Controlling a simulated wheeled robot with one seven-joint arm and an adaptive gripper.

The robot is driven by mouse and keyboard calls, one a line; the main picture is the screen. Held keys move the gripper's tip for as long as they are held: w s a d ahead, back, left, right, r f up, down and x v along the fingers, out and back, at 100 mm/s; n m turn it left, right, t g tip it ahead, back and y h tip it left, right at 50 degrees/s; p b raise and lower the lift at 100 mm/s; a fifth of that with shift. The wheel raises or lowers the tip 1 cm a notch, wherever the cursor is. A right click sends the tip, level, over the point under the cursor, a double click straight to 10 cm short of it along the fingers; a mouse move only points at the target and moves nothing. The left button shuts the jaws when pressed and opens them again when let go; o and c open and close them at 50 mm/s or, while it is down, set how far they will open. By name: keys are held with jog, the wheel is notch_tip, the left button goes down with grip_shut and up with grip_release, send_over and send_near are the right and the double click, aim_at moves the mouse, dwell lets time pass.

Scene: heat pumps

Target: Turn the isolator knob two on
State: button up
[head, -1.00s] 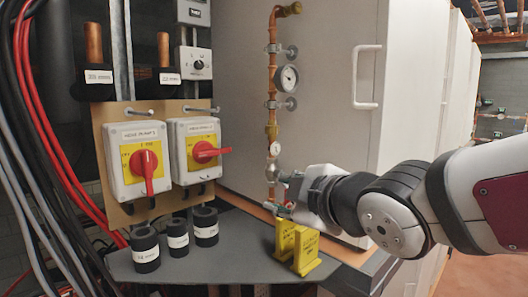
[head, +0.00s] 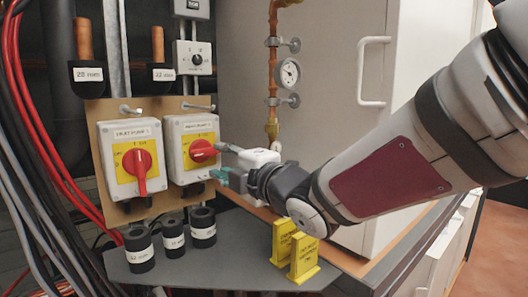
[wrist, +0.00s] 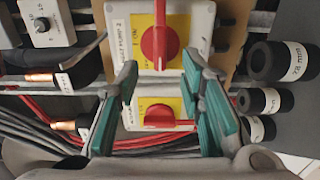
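Isolator two is a grey box (head: 190,128) on the right of a tan board, with a yellow plate. Its red knob (head: 203,151) has its handle pointing right. In the wrist view this red knob (wrist: 159,42) has its handle upright, with small lettering like "ON" on the plate to its left. My gripper (head: 221,162) is open and empty, just right of the knob; its tips are close to the handle's end, and I cannot tell whether they touch. In the wrist view my gripper (wrist: 162,70) has teal-padded fingers wide apart, with the knob beyond and between them.
Isolator one (head: 139,165), its handle pointing down, is close on the left. Several black pipe sleeves (head: 172,234) stand on the grey shelf (head: 235,240) below. Two yellow signs (head: 304,258) stand right of them. Copper pipe with a gauge (head: 288,72) runs behind. Red and grey cables hang left.

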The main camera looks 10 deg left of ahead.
aim_at(206, 153)
jog(key=x, duration=0.6)
jog(key=shift+w+a+p, duration=0.15)
jog(key=shift+a+p, duration=0.05)
jog(key=shift+p, duration=0.2)
jog(key=shift+c, duration=0.2)
grip_shut()
